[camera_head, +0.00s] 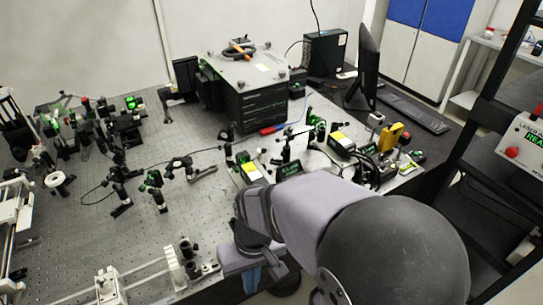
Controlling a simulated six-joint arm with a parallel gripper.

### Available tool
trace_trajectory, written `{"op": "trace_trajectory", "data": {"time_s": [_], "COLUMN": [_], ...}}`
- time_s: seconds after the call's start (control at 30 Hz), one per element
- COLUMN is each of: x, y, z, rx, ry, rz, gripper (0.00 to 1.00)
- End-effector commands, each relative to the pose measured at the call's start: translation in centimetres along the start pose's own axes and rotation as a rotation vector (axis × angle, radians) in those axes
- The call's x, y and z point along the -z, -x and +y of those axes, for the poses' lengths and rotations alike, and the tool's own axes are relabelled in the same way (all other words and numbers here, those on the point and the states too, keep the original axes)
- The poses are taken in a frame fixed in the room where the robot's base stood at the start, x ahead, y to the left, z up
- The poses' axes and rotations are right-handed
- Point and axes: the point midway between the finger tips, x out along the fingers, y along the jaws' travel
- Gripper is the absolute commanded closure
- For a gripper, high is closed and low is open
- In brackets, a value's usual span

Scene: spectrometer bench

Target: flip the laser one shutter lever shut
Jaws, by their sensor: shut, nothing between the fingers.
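A black laser-like box with a yellow label (250,171) stands on the bench beyond my arm. A second one (341,141) stands further right on the raised breadboard. I cannot tell which is laser one, and its shutter lever is too small to make out. My arm reaches from the lower right to a bent joint above the bench's near edge. I cannot make out my gripper; its fingers do not show past my arm links, which also hide part of the bench.
Optics mounts stand crowded at left (105,125) and centre. A black instrument with a grey lid (245,66) stands behind. A yellow block (391,136), a monitor (366,68) and a keyboard (415,112) are at right. Bare perforated bench top (115,235) lies left of my arm.

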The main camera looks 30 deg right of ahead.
Motion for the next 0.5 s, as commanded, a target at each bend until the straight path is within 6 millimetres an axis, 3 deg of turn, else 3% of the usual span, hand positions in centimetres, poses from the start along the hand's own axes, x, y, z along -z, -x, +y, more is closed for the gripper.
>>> {"op": "trace_trajectory", "data": {"time_s": [0.13,0.5], "x": [-0.5,6.5], "y": [2.6,2.6], "z": [-1.7,7.1], "rx": [0.110,0.000], "ry": [-0.072,-0.693], "rz": [-0.014,0.220], "gripper": [1.00,1.00]}}
